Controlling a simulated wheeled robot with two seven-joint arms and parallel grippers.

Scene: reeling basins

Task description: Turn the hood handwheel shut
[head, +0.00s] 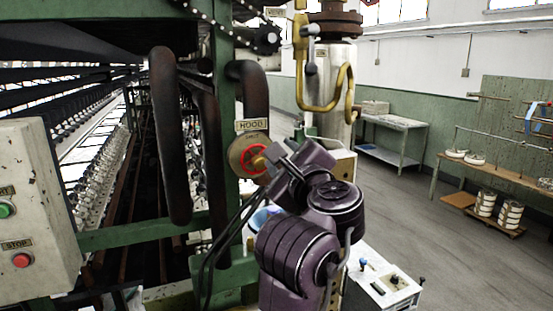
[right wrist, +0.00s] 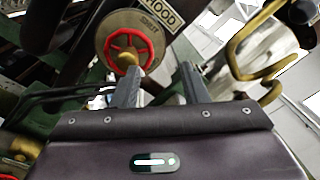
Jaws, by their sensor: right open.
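The hood handwheel is a small red wheel (head: 246,162) with a brass-coloured hub, on a round tan plate under a "HOOD" label (head: 253,126). In the right wrist view the red handwheel (right wrist: 112,40) is at the upper left, just beyond the fingers. My right gripper (head: 276,153) is at the right of the wheel in the head view and covers part of its plate. In the right wrist view my right gripper (right wrist: 157,72) has its two fingers apart with nothing between them. The wheel appears outside the fingers; contact cannot be told. My left gripper is not in view.
A green post (head: 223,100) and dark curved pipes (head: 165,130) stand left of the wheel. A yellow pipe (head: 301,75) bends in front of a pale column at the right. A control box (head: 35,200) with green and red buttons is at far left. Open floor lies right.

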